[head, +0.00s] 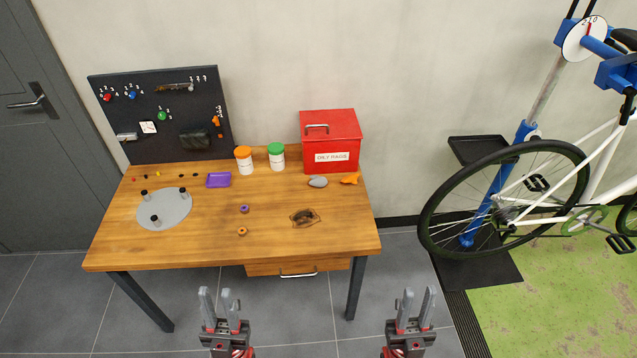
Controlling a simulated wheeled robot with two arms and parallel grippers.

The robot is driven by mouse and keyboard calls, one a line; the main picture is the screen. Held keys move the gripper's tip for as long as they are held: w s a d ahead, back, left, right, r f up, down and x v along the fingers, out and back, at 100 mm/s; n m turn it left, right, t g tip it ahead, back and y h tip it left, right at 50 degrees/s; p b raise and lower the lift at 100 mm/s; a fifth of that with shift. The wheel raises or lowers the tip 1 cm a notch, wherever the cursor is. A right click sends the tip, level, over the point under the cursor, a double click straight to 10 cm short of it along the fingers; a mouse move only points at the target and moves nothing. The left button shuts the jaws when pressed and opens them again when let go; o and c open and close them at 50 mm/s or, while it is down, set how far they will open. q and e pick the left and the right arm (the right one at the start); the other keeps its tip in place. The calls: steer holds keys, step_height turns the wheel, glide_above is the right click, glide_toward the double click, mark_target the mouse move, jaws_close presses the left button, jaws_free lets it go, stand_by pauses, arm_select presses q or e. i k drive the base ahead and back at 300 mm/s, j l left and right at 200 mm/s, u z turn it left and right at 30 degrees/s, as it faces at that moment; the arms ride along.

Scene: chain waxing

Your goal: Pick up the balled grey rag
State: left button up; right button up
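A small grey rounded lump, which looks like the balled grey rag (318,181), lies on the wooden workbench (200,245) towards its back right, in front of the red bin. My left gripper (218,298) is below the bench's front edge in the picture, with its fingers apart and nothing between them. My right gripper (416,302) is to the right of the bench's front right leg in the picture, also with fingers apart and empty. Both grippers are well away from the rag.
A red box labelled "OILY RAGS" (331,133) stands behind the rag. An orange item (350,179) lies just right of it. Orange-lidded (244,160) and green-lidded (276,156) jars stand left. A dark stain (304,218) marks the bench. A bicycle (540,190) stands right.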

mark_target(317, 181)
steer(key=i+l+u, duration=0.35)
steer(key=i+l, duration=0.25)
steer(key=i+l+u, duration=0.2)
steer(key=l, duration=0.25)
steer(key=i+l+u, duration=0.15)
steer(key=i+l, duration=0.15)
steer(key=i+l+u, duration=0.2)
steer(key=l, duration=0.35)
